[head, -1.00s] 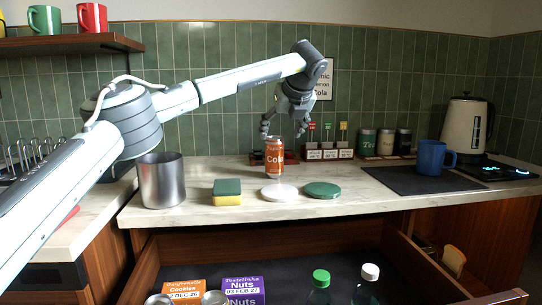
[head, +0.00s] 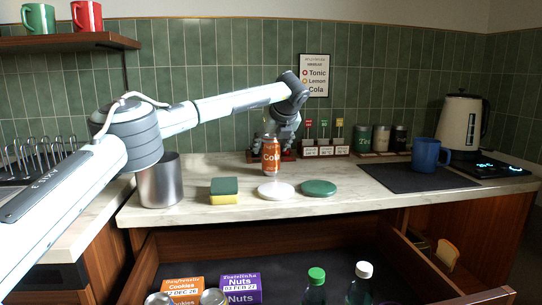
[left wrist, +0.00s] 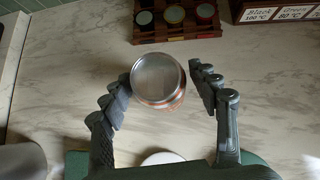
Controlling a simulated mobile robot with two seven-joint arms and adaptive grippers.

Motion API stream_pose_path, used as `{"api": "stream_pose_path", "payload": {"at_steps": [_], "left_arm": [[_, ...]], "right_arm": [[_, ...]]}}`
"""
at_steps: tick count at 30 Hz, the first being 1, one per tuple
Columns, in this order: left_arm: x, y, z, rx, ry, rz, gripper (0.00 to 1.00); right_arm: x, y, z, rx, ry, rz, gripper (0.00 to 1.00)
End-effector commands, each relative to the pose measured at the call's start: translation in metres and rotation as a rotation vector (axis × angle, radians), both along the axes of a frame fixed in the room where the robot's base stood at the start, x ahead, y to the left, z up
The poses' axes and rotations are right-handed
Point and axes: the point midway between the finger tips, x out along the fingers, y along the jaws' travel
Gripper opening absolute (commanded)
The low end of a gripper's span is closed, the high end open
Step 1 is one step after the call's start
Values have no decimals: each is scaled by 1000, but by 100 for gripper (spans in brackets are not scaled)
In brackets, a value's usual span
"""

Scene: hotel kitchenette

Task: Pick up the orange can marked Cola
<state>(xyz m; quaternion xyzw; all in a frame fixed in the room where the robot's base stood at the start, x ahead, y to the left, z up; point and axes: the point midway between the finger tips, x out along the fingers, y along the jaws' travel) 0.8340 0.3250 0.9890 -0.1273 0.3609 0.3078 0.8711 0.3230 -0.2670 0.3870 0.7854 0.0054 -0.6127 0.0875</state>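The orange can (head: 270,157) marked Cola stands upright on the counter, behind a white disc (head: 276,190). In the left wrist view I look down on the can's silver top (left wrist: 158,77), with a strip of orange side below it. My left gripper (left wrist: 161,78) is open, with one finger on each side of the can. The left finger is very close to the can or touching it; I cannot tell which. A gap shows between the can and the right finger. My right gripper is not in view.
A green disc (head: 319,187), a sponge (head: 224,191) and a metal canister (head: 160,182) stand nearby. Behind the can are a small wooden rack (left wrist: 178,33) and labelled boxes (head: 325,150). A blue mug (head: 427,154) and kettle (head: 461,124) are right. An open drawer (head: 200,245) lies below.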

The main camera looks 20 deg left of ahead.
Motion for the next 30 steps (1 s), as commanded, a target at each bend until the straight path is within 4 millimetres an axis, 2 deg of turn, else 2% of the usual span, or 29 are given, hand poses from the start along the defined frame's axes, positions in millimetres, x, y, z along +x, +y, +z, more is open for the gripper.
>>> {"api": "stream_pose_path", "payload": {"at_steps": [1,12,23,30], "left_arm": [[0,0,0,0,0,0,50],[0,0,2,0,-2,0,6],[0,0,7,-1,-3,1,6],[0,-1,33,-2,-5,1,6]], "right_arm": [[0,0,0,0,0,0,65],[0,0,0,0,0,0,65],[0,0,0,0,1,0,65],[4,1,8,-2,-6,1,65]]}}
